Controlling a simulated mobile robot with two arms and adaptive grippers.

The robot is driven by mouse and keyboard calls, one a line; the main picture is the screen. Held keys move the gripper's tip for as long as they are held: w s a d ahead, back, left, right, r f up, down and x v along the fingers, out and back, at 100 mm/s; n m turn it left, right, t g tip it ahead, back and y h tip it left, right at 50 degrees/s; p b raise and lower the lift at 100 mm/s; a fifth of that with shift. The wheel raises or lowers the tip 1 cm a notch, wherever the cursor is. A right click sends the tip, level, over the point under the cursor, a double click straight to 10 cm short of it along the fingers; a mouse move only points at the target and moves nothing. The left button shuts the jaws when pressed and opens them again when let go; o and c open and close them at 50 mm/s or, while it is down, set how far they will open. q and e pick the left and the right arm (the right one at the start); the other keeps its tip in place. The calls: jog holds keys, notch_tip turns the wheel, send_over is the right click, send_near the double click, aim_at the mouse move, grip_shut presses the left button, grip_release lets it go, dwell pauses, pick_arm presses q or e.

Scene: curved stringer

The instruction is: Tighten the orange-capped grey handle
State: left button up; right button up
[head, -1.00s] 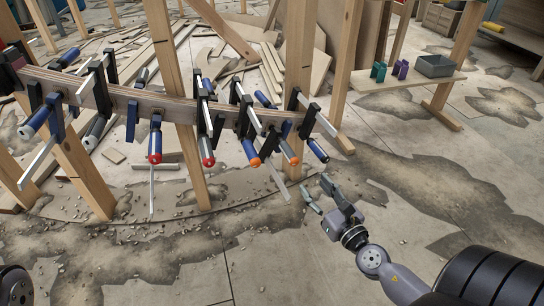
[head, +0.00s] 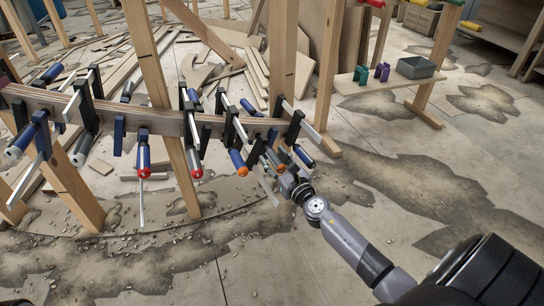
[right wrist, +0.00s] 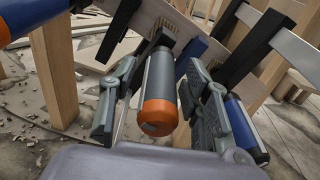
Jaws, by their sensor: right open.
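The grey handle (right wrist: 160,80) with an orange cap (right wrist: 157,118) hangs from a clamp on the curved wooden stringer (head: 165,121). In the right wrist view it stands between the two fingers of my right gripper (right wrist: 158,105). The fingers are open, with a gap visible on each side of the handle. In the head view my right gripper (head: 285,176) is at this handle and partly hides it. A blue handle with an orange cap (head: 241,170) hangs just to the left. My left gripper does not show.
Several other clamps with blue or red-capped handles (head: 143,160) line the stringer. A blue handle (right wrist: 246,128) is close outside the right finger. Wooden posts (head: 180,160) stand behind. A shelf with a grey bin (head: 416,68) is at upper right; the right floor is clear.

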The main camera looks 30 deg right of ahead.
jog(key=shift+w, duration=0.7)
jog(key=shift+c, duration=0.3)
grip_shut()
